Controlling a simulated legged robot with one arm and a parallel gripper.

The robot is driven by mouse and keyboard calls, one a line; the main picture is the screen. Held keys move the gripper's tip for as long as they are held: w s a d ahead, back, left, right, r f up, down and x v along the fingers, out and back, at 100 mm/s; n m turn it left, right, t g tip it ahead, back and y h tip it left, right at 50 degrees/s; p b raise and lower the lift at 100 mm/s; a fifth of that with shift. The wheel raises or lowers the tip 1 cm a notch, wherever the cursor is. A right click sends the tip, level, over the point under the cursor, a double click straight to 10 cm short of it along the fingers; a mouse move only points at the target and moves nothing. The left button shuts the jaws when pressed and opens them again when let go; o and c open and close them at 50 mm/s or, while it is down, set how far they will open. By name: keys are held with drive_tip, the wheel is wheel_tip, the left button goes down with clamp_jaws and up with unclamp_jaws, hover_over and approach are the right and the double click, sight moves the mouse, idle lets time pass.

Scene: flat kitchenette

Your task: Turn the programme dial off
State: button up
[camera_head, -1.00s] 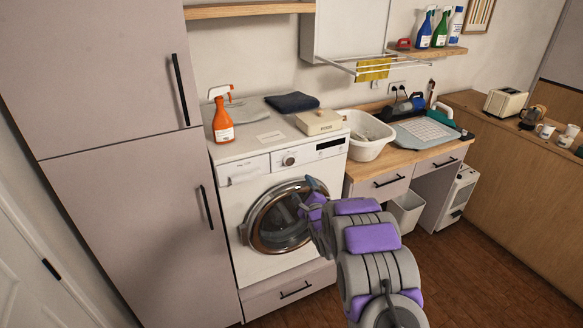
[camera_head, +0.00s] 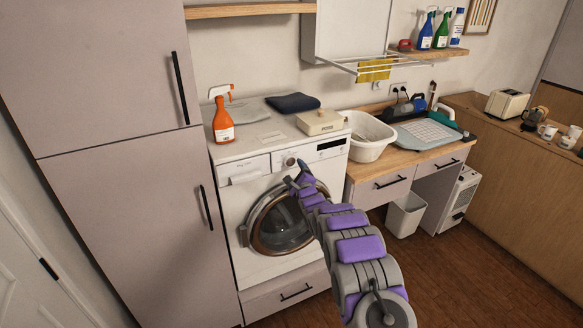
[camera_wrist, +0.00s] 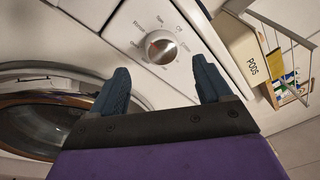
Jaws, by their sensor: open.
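The programme dial (camera_wrist: 161,47) is a round silver knob on the white front panel of the washing machine (camera_head: 238,212). In the wrist view printed labels ring it, and one at its upper right seems to read "Off". In the head view the dial (camera_head: 289,162) shows just above my gripper's tip. My gripper (camera_wrist: 158,88) is open, with its two dark blue fingers spread to the left and right below the dial. Nothing is between the fingers, and the dial appears beyond the tips, apart from them. In the head view my gripper (camera_head: 301,171) is small and partly merges with the panel.
The round washer door (camera_head: 280,222) is shut below the panel. An orange spray bottle (camera_head: 222,117), a dark folded cloth (camera_head: 292,102) and a pods box (camera_head: 320,122) stand on top. A white basin (camera_head: 368,137) is on the counter to the right.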

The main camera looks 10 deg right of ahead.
sight(291, 163)
drive_tip(key=shift+w+f, duration=0.1)
drive_tip(key=shift+w, duration=1.05)
drive_tip(key=shift+w+a+b, duration=0.15)
drive_tip(key=shift+w+b, duration=0.05)
drive_tip(key=shift+w, duration=0.5)
drive_tip(key=shift+w+a+b, duration=0.1)
drive_tip(key=shift+w+b, duration=0.05)
drive_tip(key=shift+w, duration=0.5)
drive_tip(key=shift+w, duration=0.1)
drive_tip(key=c, duration=1)
